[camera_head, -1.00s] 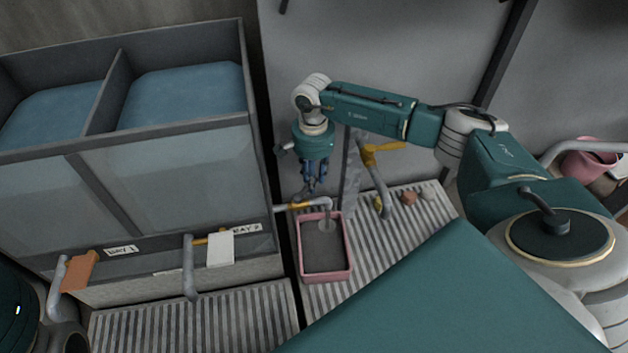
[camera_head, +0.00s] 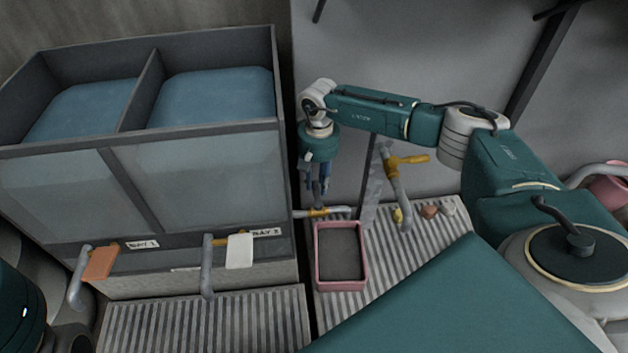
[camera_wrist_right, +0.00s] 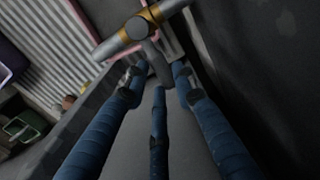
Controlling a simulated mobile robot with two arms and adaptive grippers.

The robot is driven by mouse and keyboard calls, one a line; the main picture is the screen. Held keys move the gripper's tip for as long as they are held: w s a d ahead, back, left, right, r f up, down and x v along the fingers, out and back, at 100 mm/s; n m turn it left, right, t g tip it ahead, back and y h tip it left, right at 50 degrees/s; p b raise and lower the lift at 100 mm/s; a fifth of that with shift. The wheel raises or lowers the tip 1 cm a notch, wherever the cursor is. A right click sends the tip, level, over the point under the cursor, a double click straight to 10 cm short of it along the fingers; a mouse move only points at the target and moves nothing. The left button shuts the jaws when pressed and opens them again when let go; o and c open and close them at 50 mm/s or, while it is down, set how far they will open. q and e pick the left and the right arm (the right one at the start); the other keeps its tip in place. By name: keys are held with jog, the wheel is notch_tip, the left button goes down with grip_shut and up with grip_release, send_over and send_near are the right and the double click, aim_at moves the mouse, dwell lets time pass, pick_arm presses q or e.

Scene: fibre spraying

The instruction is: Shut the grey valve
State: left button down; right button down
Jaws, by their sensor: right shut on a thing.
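The grey valve (camera_head: 317,188) has a grey handle on a short pipe (camera_head: 330,212) with a brass-coloured section, low at the tank's right side. Its pipe ends in a spout over a pink-rimmed tub (camera_head: 318,262). My right gripper (camera_head: 319,186) points down and is shut on the valve handle. In the right wrist view the blue fingers (camera_wrist_right: 158,85) close around the grey handle (camera_wrist_right: 160,68), which rises from the pipe (camera_wrist_right: 137,28). The handle's exact angle is partly hidden by the fingers. No stream shows below the spout now. My left gripper is out of view.
The two-bay tank (camera_head: 140,122) stands left, with orange-tagged (camera_head: 100,263) and white-tagged (camera_head: 239,251) taps in front. A yellow-handled pipe (camera_head: 398,185) stands right of my gripper. Several small lumps (camera_head: 429,211) lie on the ribbed floor (camera_head: 385,250).

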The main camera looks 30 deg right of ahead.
jog(key=shift+w+a+n, duration=0.1)
jog(key=shift+a+n, duration=0.05)
jog(key=shift+n, duration=0.15)
dwell(0.4)
jog(key=c, duration=1.4)
grip_release()
notch_tip(320, 180, up, 12)
